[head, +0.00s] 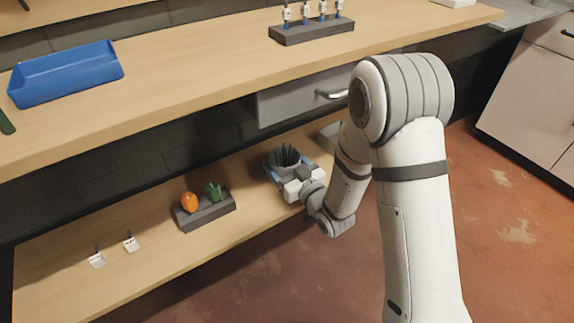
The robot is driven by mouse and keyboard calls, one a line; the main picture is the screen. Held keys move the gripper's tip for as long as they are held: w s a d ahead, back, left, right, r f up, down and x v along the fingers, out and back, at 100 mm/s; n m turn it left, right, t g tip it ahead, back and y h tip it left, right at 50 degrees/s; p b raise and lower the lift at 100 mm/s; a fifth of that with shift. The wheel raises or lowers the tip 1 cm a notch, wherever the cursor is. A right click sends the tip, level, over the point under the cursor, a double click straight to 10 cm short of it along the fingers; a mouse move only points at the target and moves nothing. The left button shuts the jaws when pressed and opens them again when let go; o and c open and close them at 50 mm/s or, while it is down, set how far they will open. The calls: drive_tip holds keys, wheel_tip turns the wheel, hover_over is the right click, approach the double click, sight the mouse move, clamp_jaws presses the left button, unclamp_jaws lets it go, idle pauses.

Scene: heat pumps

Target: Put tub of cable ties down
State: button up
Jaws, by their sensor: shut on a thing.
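The tub of cable ties (284,160) is a small grey tub with dark ties sticking up out of it. It is upright at the lower shelf (150,273), right of the middle of its length. My gripper (287,170) reaches in from the right and is shut on the tub. The gripper body and wrist cover the tub's near side and its base, so I cannot tell whether it touches the shelf. Blue parts show around the tub; whether they are a tray or something else is unclear.
A dark block (207,213) with an orange and a green item stands left of the tub. Two small white tags (130,244) lie further left. The worktop (190,75) overhangs the shelf, with a blue bin (66,76), a dark rack (311,33) and a drawer (292,101) beneath.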

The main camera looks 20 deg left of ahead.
drive_tip(key=o, duration=1.1)
drive_tip(key=shift+f, duration=0.1)
drive_tip(key=shift+o, duration=0.2)
drive_tip(key=shift+r, duration=0.2)
drive_tip(key=p+v, duration=0.2)
drive_tip(key=v, duration=0.1)
drive_tip(key=p+v, duration=0.2)
drive_tip(key=v, duration=0.1)
drive_tip(key=p+v, duration=0.2)
drive_tip(key=v, duration=0.1)
drive_tip(key=shift+s+d+r, duration=0.1)
drive_tip(key=shift+d+r, duration=0.1)
drive_tip(key=shift+r, duration=0.1)
drive_tip(key=shift+f+p+v, duration=0.15)
drive_tip(key=shift+p+v, duration=0.5)
drive_tip(key=shift+p, duration=0.5)
drive_tip(key=shift+f+p+v, duration=0.15)
drive_tip(key=shift+p+v, duration=0.5)
drive_tip(key=shift+p, duration=0.45)
